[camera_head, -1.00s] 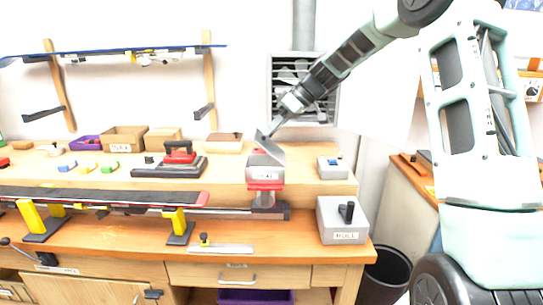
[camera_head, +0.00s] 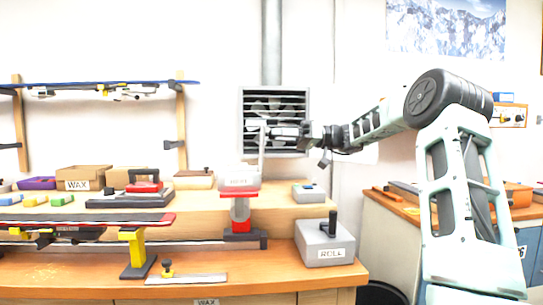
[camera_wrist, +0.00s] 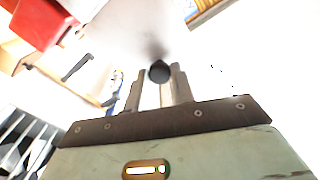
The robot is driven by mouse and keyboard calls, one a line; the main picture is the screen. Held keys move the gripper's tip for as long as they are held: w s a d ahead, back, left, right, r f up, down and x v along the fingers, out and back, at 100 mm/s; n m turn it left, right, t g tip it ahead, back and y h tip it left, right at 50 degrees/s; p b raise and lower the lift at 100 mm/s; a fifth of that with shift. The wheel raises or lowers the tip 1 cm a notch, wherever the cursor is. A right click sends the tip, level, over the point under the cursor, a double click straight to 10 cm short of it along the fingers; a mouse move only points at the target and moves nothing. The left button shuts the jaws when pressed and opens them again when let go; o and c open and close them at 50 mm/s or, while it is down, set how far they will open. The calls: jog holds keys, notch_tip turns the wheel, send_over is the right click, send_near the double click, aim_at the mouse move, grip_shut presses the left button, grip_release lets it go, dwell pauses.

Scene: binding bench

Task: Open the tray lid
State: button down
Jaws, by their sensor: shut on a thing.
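The tray (camera_head: 238,183) is a pale grey box with a small label, on a red-and-grey support near the middle of the bench. Its lid (camera_head: 262,152) stands nearly upright at the tray's right side, seen almost edge-on in the head view. My gripper (camera_head: 270,131) reaches in from the right at the lid's upper part. In the wrist view, the fingers are shut on a dark round knob (camera_wrist: 159,71), with the pale, washed-out lid face behind it. The inside of the tray is hidden in the head view.
A grey box with a black handle (camera_head: 325,246) stands at the bench's front right. A small grey box (camera_head: 308,194) sits right of the tray. A red-and-black tool (camera_head: 143,192) lies to the left. A wall fan (camera_head: 250,98) is behind my gripper.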

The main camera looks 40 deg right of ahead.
jog(key=s+d+f+t+y+b, duration=0.1)
jog(key=y+b, duration=0.1)
jog(key=b, duration=0.3)
jog(key=shift+d+f+t, duration=0.3)
jog(key=shift+f, duration=0.1)
jog(key=shift+s+y, duration=0.1)
jog(key=shift+y, duration=0.2)
jog(key=c, duration=1.2)
grip_release()
jog(key=shift+o, duration=0.2)
jog(key=v, duration=1.7)
jog(key=shift+s+d, duration=0.15)
jog(key=shift+d, duration=0.05)
